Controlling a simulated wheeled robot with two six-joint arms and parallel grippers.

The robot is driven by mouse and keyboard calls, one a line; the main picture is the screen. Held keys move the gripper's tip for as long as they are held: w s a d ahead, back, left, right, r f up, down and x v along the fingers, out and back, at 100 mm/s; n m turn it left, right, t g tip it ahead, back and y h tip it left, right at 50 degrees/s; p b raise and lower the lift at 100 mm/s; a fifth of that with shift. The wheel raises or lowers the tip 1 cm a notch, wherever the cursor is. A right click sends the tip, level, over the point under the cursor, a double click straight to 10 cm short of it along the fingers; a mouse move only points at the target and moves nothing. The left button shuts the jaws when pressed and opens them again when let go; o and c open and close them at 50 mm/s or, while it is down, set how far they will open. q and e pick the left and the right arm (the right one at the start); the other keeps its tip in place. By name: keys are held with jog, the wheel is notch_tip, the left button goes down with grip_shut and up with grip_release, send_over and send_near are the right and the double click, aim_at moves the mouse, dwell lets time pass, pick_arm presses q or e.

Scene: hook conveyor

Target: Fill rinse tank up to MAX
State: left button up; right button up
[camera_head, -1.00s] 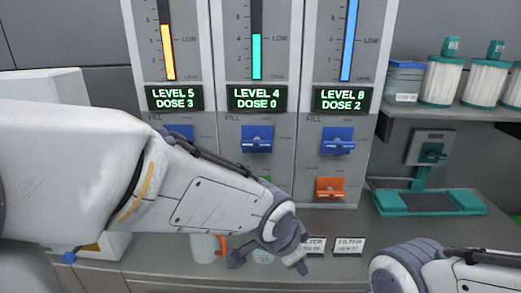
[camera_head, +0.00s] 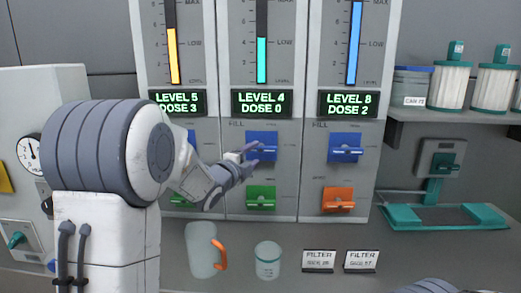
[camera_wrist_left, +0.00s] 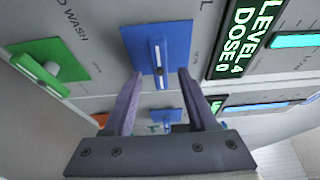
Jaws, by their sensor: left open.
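Three gauge columns stand side by side: orange reads LEVEL 5 DOSE 3 (camera_head: 177,103), teal reads LEVEL 4 DOSE 0 (camera_head: 262,103), blue reads LEVEL 8 DOSE 2 (camera_head: 348,103). Which is the rinse tank I cannot read. The teal fill is below MAX, near LOW. The middle blue FILL lever (camera_head: 262,143) is also in the left wrist view (camera_wrist_left: 157,45). My left gripper (camera_head: 250,153) is open at that lever; its fingertips (camera_wrist_left: 160,74) stand on either side of the lever's end, contact unclear. My right gripper is out of view.
Below it is a green lever (camera_head: 261,198). Right are another blue FILL lever (camera_head: 346,147) and an orange lever (camera_head: 338,199). A mug (camera_head: 203,250), a small cup (camera_head: 267,261) and two filter cards (camera_head: 319,261) are on the counter. Filter canisters (camera_head: 452,87) stand on a shelf.

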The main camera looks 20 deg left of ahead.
aim_at(259, 151)
pick_arm(q)
jog(key=w, duration=0.5)
jog(key=shift+w+d+p, duration=0.1)
jog(key=shift+d+p, duration=0.2)
jog(key=shift+p, duration=0.1)
grip_shut()
